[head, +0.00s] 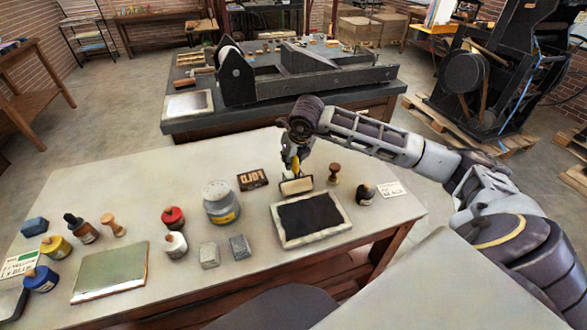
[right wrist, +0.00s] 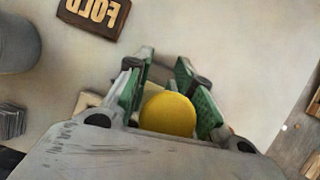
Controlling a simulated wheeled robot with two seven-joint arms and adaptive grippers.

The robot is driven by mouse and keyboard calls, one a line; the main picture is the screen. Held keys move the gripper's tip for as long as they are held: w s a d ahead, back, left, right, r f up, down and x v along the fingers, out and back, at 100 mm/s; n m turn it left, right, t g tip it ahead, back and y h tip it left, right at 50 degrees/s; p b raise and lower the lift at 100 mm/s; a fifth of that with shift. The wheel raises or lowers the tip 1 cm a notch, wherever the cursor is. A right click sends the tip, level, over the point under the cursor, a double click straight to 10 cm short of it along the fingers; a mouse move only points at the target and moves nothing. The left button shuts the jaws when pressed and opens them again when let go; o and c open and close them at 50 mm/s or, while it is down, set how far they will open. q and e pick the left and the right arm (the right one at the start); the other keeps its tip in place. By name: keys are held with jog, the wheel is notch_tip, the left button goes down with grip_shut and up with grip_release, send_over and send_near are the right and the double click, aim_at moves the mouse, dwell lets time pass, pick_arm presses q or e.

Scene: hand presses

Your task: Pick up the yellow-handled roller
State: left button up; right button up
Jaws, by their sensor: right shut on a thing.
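The yellow-handled roller (head: 296,186) is just behind the black inked slab (head: 310,218) in the head view, with its pale roller end down and its yellow handle up. My right gripper (head: 292,162) reaches down from above and is shut around the handle. In the right wrist view, the round yellow handle end (right wrist: 168,114) sits between the green-padded fingers of the gripper (right wrist: 164,84). I cannot tell whether the roller touches the table. My left gripper is not in view.
On the worktable (head: 150,205), the FOLD block (head: 252,180) lies left of the roller and a wooden-handled stamp (head: 334,174) stands right. A large jar (head: 220,203), a dark pot (head: 365,194) and several bottles stand around. A press bench (head: 290,85) stands behind.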

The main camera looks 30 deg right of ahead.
jog(key=shift+d+r, duration=0.1)
jog(key=shift+r, duration=4.95)
